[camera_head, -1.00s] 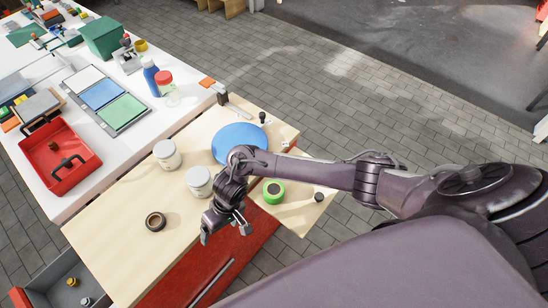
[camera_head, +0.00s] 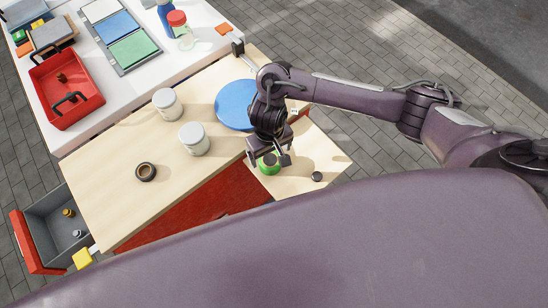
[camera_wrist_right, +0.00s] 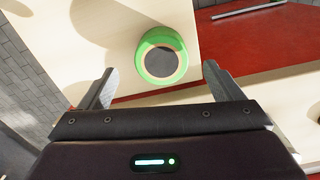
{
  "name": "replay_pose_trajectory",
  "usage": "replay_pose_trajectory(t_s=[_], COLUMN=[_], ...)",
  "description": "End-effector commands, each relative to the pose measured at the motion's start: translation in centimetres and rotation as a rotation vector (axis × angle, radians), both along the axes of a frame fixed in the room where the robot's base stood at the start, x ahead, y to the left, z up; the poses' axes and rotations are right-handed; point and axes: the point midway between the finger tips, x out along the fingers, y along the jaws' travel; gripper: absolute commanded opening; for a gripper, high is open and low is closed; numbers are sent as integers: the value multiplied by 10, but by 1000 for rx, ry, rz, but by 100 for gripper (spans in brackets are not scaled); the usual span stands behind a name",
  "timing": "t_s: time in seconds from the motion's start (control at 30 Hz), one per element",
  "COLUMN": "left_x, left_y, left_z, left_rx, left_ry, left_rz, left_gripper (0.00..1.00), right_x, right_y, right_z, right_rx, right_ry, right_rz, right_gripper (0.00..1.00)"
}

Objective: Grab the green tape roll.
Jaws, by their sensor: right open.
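The green tape roll (camera_head: 269,163) lies flat on the right part of the wooden bench top, near its front edge. My right gripper (camera_head: 270,160) is over it in the head view and partly covers it. In the right wrist view the roll (camera_wrist_right: 162,56) shows as a green ring with a dark centre, beyond the fingertips. The right gripper (camera_wrist_right: 158,84) is open, with nothing between its fingers. My left gripper is not in view.
A brown tape roll (camera_head: 146,172), two white jars (camera_head: 194,139) and a blue disc (camera_head: 235,105) are on the bench. A small dark round thing (camera_head: 317,176) lies right of the green roll. An open drawer (camera_head: 60,229) juts out at lower left.

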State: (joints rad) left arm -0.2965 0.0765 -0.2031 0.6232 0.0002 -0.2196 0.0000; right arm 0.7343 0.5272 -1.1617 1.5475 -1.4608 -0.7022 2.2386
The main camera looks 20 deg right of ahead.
Motion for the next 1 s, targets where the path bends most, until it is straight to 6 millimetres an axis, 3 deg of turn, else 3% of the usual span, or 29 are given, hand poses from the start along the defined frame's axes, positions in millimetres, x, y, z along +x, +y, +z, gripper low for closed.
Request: replay_pose_trajectory(t_s=[0.1, 0.3, 0.67, 1.0], left_x=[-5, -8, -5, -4], left_y=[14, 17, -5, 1], left_z=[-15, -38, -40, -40], left_rx=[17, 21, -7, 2], left_ry=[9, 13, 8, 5], left_rz=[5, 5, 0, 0], left_gripper=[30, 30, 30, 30], right_x=[-1, 0, 1, 1], right_y=[1, 1, 1, 1], right_z=[-20, -50, -56, -56], right_rx=[2, 2, 1, 0], right_ry=[2, 2, -1, 0], right_rz=[-1, -1, 0, 0], right_gripper=[86, 86, 86, 43])
